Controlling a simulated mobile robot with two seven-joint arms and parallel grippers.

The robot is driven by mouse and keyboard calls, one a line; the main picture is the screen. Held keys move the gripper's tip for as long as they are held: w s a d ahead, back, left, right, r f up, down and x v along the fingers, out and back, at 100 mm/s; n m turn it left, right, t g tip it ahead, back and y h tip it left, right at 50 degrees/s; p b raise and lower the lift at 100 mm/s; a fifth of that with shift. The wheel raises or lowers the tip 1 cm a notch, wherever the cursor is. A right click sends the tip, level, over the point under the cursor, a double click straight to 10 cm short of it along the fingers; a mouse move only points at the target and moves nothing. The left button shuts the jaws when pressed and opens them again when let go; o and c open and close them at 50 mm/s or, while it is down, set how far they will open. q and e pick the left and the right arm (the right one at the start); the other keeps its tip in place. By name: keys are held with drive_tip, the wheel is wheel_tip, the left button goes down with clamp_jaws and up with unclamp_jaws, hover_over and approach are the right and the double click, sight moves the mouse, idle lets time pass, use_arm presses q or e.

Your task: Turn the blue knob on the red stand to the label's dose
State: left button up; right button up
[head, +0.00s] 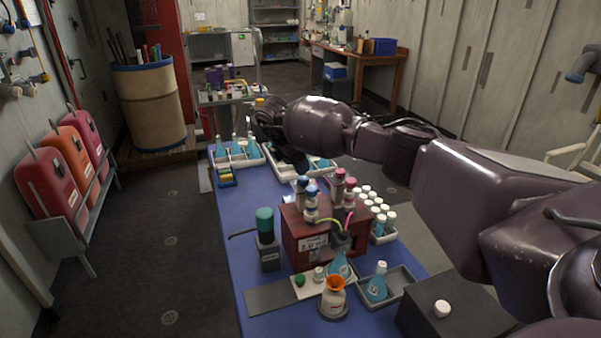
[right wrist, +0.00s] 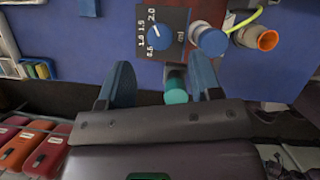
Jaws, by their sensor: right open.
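The red stand (head: 300,236) sits on the blue table in the head view and holds several bottles with blue and pink tops. A white label on its front appears to read 2.0 ml.
A teal-topped dispenser (head: 264,222) stands left of the stand. A funnel flask (head: 334,297), a blue flask (head: 377,284) and white-capped vials (head: 378,205) crowd the near and right sides. Trays of blue bottles (head: 237,160) lie farther back.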

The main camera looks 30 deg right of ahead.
drive_tip(key=shift+v, duration=2.55)
